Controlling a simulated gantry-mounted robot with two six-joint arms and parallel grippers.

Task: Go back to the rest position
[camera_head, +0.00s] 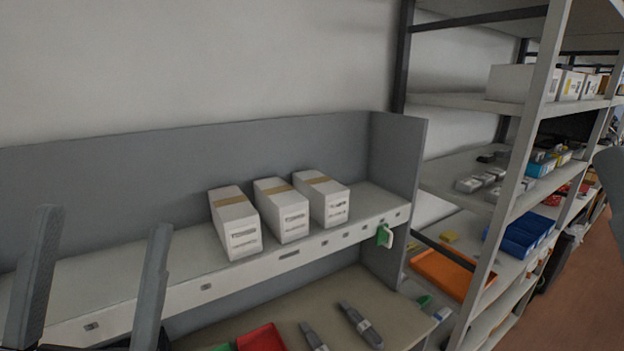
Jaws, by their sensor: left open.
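My left gripper (105,219) is at the lower left of the head view. Its two grey fingers point up and stand wide apart, with nothing between them. It is in front of the left part of the grey shelf (120,268), apart from the boxes. Two dark grey toner cartridges (360,326) (313,337) with pale labels lie on the table below the shelf. My right gripper is not recognisable; only a grey piece shows at the right edge, and I cannot tell what it is.
Three white boxes (242,239) (292,219) (337,206) with brown tape stand on the shelf. A red bin (262,338) is on the table (390,300) below. A tall rack (509,180) with an orange tray (449,273) and blue bins (521,236) stands at right.

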